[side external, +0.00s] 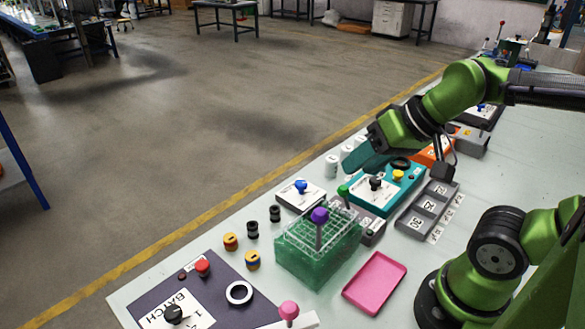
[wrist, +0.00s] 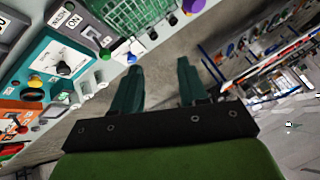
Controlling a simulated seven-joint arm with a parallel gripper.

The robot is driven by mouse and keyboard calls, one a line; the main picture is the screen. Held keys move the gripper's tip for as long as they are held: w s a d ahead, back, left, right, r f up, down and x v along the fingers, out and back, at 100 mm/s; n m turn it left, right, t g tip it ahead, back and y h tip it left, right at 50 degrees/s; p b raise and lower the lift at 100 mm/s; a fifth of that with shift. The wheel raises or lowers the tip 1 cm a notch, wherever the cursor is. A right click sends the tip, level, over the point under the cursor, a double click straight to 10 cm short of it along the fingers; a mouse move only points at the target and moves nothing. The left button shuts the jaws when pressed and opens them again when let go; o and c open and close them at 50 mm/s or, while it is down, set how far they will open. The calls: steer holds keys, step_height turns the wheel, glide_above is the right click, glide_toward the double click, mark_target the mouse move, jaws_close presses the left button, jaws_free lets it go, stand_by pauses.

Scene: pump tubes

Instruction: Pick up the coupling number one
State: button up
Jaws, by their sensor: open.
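I cannot read which part is coupling number one. Small upright cylinders stand along the table's far edge: white ones (side external: 332,166) nearest my gripper, black ones (side external: 252,230) further left, and yellow-and-dark ones (side external: 230,241) beyond those. My gripper (side external: 358,160) is above the table by the white cylinders, with its teal fingers partly covering that area. In the wrist view my gripper (wrist: 158,75) is open, with nothing between its fingers. White cylinders (wrist: 86,88) lie left of the fingers there, and black ones (wrist: 151,33) are above.
A teal control box (side external: 405,192) is beneath and right of my gripper. A green tube rack (side external: 318,262) holds a purple-topped piece (side external: 320,215). A pink tray (side external: 375,283) and a grey numbered block (side external: 427,210) lie nearer. A blue-knobbed white box (side external: 301,196) stands left.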

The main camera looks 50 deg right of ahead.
stand_by(0.3)
steer(key=n+g+h, duration=0.2)
steer(key=n+g, duration=0.5)
glide_above(252, 225)
step_height(252, 225, down, 8)
step_height(252, 225, down, 11)
steer(key=shift+w+d+r, duration=0.1)
steer(key=shift+w+d, duration=0.05)
steer(key=shift+f, duration=2.7)
jaws_close()
